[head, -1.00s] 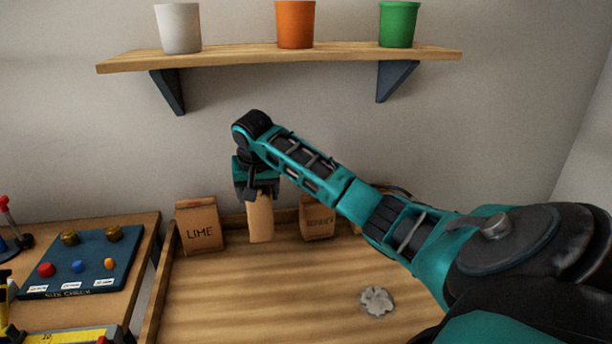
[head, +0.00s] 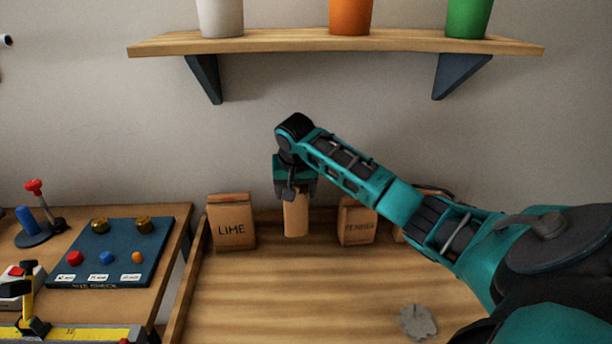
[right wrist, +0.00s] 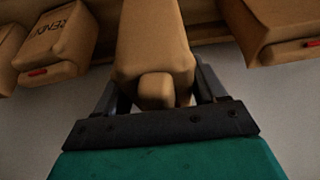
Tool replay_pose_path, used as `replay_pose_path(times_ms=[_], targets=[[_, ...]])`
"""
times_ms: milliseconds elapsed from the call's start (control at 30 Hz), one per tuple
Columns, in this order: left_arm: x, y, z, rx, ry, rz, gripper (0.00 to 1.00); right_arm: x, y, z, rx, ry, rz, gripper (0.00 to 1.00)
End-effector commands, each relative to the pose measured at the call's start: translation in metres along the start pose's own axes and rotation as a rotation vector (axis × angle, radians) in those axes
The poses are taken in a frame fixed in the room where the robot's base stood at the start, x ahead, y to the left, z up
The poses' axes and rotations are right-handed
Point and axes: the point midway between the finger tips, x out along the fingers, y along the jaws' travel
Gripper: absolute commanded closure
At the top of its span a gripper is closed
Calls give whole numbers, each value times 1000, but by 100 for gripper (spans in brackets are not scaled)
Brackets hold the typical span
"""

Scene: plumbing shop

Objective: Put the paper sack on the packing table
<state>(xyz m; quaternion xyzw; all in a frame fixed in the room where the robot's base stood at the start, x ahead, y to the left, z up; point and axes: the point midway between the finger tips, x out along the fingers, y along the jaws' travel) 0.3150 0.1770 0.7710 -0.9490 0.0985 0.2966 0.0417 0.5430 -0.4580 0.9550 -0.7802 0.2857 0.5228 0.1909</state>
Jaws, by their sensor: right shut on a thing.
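A brown paper sack (head: 296,214) hangs upright from my right gripper (head: 295,188), which is shut on its top. In the right wrist view the same sack (right wrist: 153,30) sits between the two fingers, its narrow folded top towards the palm. No label shows on the side I see. In the head view it is in front of the row of sacks at the back of a rimmed wooden table (head: 290,295); I cannot tell whether its bottom touches the surface. My left gripper is not in view.
A LIME sack (head: 232,228) stands left of the held one, another lettered sack (head: 357,225) right. A grey splotch (head: 417,321) lies front right. The left bench (head: 165,235) carries a size-check board (head: 112,262). A shelf (head: 330,43) with pots is above. Mid-table is clear.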

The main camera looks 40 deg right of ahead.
Motion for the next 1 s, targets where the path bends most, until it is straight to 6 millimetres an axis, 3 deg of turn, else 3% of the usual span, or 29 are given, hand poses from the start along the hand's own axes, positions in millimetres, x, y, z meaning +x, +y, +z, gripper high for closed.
replay_pose_path(times_ms=[167,500,900,933,1000], targets=[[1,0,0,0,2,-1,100,9,0,2,2,7,-4,100],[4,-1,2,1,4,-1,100,49,-1,19,1,7,-5,100],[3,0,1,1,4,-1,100,52,-1,20,1,7,-5,100],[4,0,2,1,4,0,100,55,0,23,0,0,-1,29],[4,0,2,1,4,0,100,55,0,23,-1,1,-1,22]])
